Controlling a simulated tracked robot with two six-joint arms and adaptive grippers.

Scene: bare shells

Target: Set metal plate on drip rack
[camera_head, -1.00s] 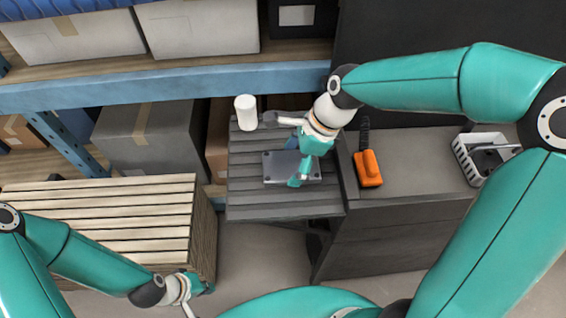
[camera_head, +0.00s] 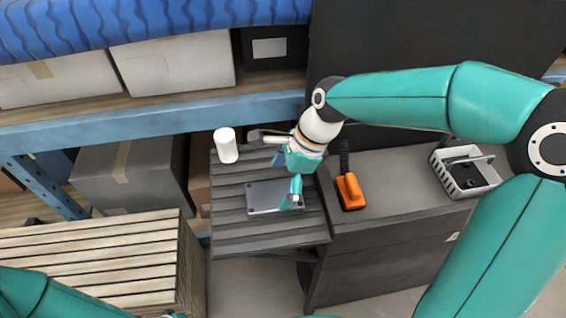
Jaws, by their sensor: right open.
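The metal plate (camera_head: 265,197) is a flat grey rectangle lying on a dark grey slatted surface (camera_head: 234,231), apparently the drip rack. My right gripper (camera_head: 292,194) is open over the plate's right part and hides some of it. I cannot tell whether a fingertip touches the plate. My left gripper is almost wholly cut off at the bottom edge, and its fingers cannot be made out.
A white cup (camera_head: 226,146) stands at the slatted surface's back left. An orange tool (camera_head: 350,191) and a light grey basket (camera_head: 466,176) sit on the dark cabinet at right. A pale slatted crate (camera_head: 95,250) is at left. Blue-beamed shelving (camera_head: 175,117) with boxes runs behind.

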